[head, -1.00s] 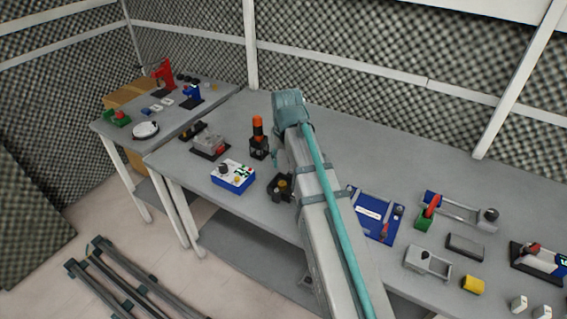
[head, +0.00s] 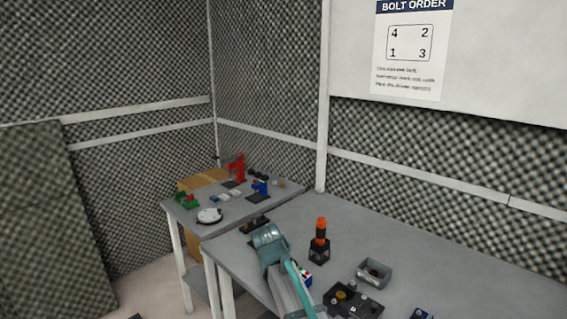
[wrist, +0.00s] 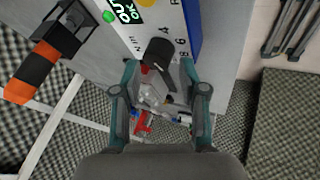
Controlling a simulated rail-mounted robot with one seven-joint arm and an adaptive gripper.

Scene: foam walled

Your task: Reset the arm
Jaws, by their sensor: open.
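My gripper (wrist: 159,68) is open in the wrist view, its two teal fingers spread apart with nothing held between them. A blue and white box (wrist: 180,15) with a black knob (wrist: 158,52) and a green OK label shows just beyond the fingertips. The knob lines up with the gap between the fingers; I cannot tell how far off it is. In the head view my teal and grey arm reaches over the near bench and hides most of this box (head: 306,275). The gripper itself is hidden there.
A black and orange tower (head: 320,240) stands right of my arm on the grey bench (head: 440,265). A grey bin (head: 375,271) sits farther right. A side bench (head: 240,208) holds a red device (head: 237,168). A BOLT ORDER sign (head: 411,45) hangs on the wall.

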